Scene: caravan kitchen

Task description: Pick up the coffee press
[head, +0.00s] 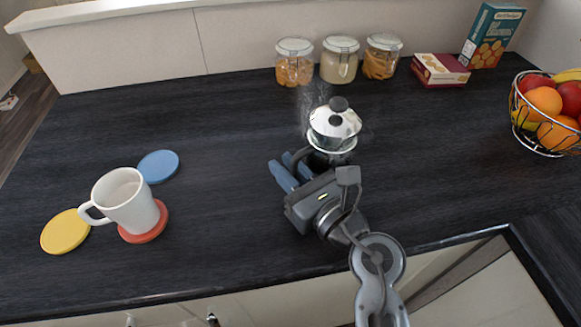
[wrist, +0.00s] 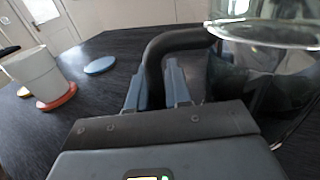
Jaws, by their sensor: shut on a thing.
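The coffee press (head: 335,128) has a shiny metal lid with a black knob and a black handle. It stands upright on or just above the dark counter, in the middle of the head view; I cannot tell whether its base touches. My gripper (head: 288,172) is at the handle side of the press, with its blue fingers shut on the handle. In the wrist view the black handle (wrist: 168,48) passes down between the blue fingers (wrist: 160,88), and the glass body (wrist: 265,85) fills the right side. The lower part of the press is hidden behind my gripper in the head view.
A white mug (head: 126,203) sits on a red coaster (head: 146,226) at left, near blue (head: 158,166) and yellow (head: 65,231) coasters. Jars (head: 339,62), a red box (head: 440,70) and a blue box (head: 490,36) stand at the back. A fruit basket (head: 543,138) is at right.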

